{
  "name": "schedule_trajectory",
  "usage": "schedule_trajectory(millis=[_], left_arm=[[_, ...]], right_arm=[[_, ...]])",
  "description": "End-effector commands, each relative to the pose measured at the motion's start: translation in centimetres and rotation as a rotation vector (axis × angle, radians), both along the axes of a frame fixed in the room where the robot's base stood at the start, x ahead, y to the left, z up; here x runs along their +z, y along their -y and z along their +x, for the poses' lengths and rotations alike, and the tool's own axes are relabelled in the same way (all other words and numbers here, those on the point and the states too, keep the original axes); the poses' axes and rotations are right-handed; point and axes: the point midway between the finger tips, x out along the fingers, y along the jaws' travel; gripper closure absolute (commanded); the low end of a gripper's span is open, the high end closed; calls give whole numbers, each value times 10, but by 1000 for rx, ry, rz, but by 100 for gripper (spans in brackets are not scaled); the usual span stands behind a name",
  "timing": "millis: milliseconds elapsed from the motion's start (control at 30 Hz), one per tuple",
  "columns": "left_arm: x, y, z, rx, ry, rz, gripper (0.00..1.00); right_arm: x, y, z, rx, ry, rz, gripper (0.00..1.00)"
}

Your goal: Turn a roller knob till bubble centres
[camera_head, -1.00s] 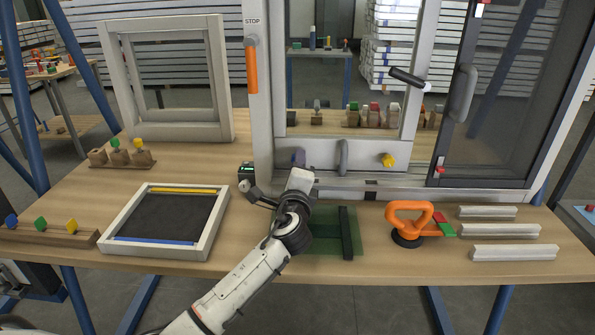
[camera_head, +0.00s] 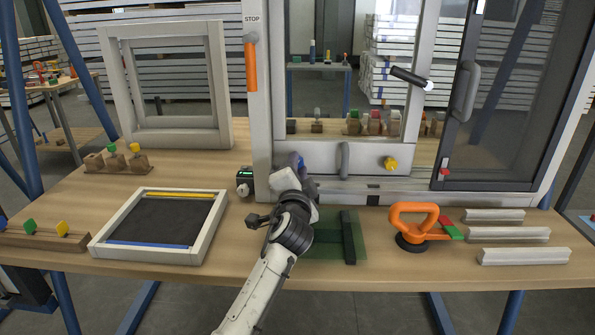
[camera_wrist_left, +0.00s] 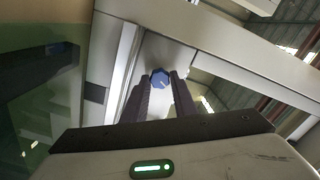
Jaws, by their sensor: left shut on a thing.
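In the left wrist view the blue knob (camera_wrist_left: 158,79) shows between the two dark fingers. My left gripper (camera_wrist_left: 161,87) is shut on it. A yellow knob (camera_head: 390,163) sits further right on the frame's lower rail. A small dark box with a green lit display (camera_head: 245,176) stands left of my wrist; any bubble is too small to read. My right gripper is not in view.
An orange suction lifter (camera_head: 414,222) and several pale profile pieces (camera_head: 525,257) lie at right on the bench. A framed dark panel (camera_head: 155,228) lies at left. A green mat with a dark bar (camera_head: 348,237) lies right of my forearm.

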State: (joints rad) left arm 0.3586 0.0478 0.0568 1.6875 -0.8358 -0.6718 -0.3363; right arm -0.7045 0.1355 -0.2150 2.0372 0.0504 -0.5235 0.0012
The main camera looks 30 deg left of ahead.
Motion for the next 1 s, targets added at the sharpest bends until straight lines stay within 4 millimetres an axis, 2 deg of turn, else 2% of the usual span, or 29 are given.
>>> schedule_trajectory(millis=[633, 667, 767, 1000], left_arm=[[-1, 0, 0, 0, 26, -47, 97], [-1, 0, 0, 0, 26, -47, 73], [-1, 0, 0, 0, 26, -47, 56], [0, 0, 0, 0, 27, -46, 56]], right_arm=[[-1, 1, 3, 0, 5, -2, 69], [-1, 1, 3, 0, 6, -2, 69], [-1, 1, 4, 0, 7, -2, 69], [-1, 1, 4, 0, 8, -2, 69]])
